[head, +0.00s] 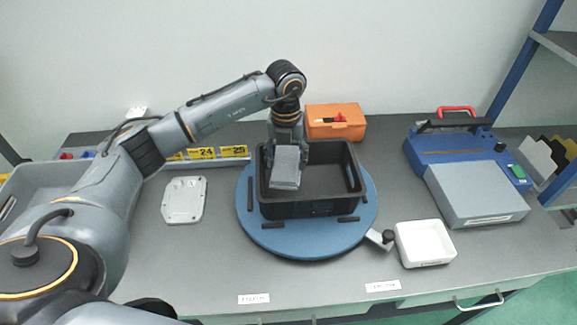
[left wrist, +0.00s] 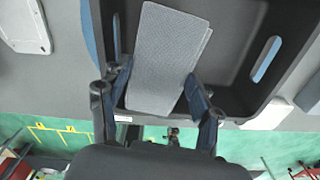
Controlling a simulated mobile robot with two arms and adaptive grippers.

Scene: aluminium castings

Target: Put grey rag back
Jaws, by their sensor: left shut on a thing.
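The grey rag (head: 286,166) is a folded light-grey cloth. My left gripper (head: 287,146) is shut on it and holds it over the black crate (head: 325,208), towards the crate's left side. In the left wrist view the rag (left wrist: 165,60) sits between the two fingers of my left gripper (left wrist: 160,92), with the crate's dark inside (left wrist: 235,70) behind it. Whether the rag touches the crate floor I cannot tell. The crate stands on a round blue turntable (head: 285,243). My right gripper is not in view.
A flat aluminium casting (head: 184,200) lies left of the turntable. A white tray (head: 425,244) stands to its right. An orange case (head: 335,122) is behind the crate. A grey box (head: 475,192) and a blue device (head: 465,150) stand at the right. The bench front is mostly clear.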

